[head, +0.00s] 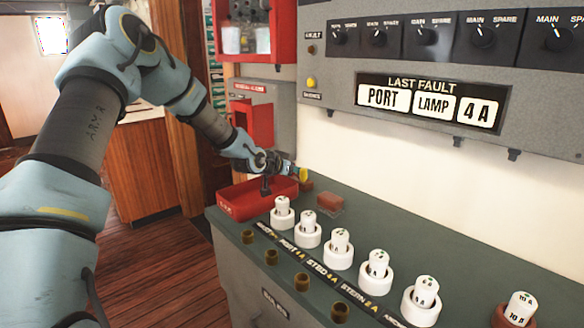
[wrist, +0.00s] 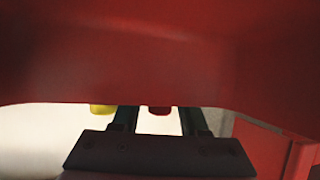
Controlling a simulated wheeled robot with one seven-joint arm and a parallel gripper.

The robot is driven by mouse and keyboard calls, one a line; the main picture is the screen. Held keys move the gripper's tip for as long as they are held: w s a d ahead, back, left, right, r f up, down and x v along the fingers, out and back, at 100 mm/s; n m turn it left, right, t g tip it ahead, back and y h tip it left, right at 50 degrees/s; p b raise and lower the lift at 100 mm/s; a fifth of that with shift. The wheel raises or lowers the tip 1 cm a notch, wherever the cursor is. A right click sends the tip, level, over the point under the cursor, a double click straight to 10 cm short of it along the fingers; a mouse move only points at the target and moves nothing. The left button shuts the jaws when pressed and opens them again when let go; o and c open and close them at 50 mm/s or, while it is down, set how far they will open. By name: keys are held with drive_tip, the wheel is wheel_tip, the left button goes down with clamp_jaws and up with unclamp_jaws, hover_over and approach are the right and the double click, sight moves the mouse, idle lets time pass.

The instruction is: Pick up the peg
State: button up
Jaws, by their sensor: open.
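Several white peg-like fuses with printed ends stand upright in white round holders along the green-topped console, such as the nearest-to-tray one (head: 282,206). Which piece is the peg, I cannot tell. My gripper (head: 266,185) is at the red tray (head: 240,203), at the far left end of the row. In the wrist view my gripper (wrist: 158,118) is open, and a red surface (wrist: 150,55) fills most of the picture above it. A small red piece (wrist: 159,110) shows between the fingers, and a yellow piece (wrist: 102,109) shows left of them. Both are mostly hidden.
A reddish-brown block (head: 330,202) lies on the console (head: 440,250) behind the holders. Brass-coloured sockets (head: 302,282) line its front edge. Another fuse (head: 520,308) stands in a red holder at the right. A grey switch panel (head: 450,60) overhangs the back.

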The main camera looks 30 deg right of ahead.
drive_tip(key=shift+w+d+f, duration=0.1)
drive_tip(key=shift+w+d, duration=0.05)
clamp_jaws()
idle(0.5)
